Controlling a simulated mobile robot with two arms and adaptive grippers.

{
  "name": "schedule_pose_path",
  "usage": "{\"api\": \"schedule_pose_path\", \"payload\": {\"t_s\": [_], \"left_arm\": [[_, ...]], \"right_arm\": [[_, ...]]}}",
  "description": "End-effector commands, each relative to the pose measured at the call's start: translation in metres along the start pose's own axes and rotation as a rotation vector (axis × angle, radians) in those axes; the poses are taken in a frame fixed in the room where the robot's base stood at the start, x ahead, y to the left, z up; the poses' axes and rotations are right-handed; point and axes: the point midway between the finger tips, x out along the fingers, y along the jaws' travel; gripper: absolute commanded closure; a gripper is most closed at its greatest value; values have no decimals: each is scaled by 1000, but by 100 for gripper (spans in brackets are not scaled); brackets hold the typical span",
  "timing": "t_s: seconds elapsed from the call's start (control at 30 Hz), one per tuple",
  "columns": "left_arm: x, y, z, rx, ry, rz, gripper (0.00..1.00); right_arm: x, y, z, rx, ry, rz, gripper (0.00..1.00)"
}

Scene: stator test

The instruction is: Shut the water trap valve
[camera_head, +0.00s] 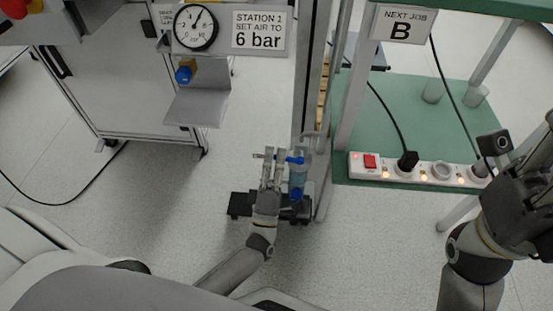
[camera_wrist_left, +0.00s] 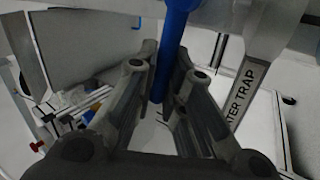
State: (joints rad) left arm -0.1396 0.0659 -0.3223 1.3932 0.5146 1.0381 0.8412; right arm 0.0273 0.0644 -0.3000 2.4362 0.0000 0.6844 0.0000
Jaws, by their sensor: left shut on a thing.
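The water trap (camera_head: 297,184) is a clear bluish bowl with blue parts, fixed beside a grey post low in the middle of the head view. Its valve has a blue lever (camera_head: 294,160) at the top. My left gripper (camera_head: 270,158) is at the lever, left of the bowl. In the left wrist view the blue lever (camera_wrist_left: 173,45) runs between the two fingers, which are shut on it. Part of the lever is hidden by the fingers. My right gripper (camera_head: 520,190) is at the right edge, away from the trap; its finger state is unclear.
A green table (camera_head: 400,100) stands right of the post, with a power strip (camera_head: 425,171) on its front edge. A gauge (camera_head: 196,27) and a "6 bar" sign (camera_head: 258,30) are upper left. In the wrist view, a "WATER TRAP" label (camera_wrist_left: 247,95) is beside the fingers.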

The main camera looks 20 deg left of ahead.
Motion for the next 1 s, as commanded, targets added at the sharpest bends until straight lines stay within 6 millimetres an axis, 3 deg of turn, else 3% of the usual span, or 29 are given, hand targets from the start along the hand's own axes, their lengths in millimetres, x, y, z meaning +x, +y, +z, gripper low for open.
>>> {"api": "schedule_pose_path", "payload": {"t_s": [0.33,0.87,0.9,1.0], "left_arm": [[-7,-9,0,-107,73,-4,100],[-7,-9,0,-125,85,-5,100],[-7,-9,0,-125,84,-5,84],[-7,-9,0,-124,84,-4,71]], "right_arm": [[6,-2,-4,-6,47,-18,60],[9,-3,-5,-7,53,-21,60],[9,-3,-5,-7,53,-21,60],[9,-3,-5,-7,53,-21,60]]}}
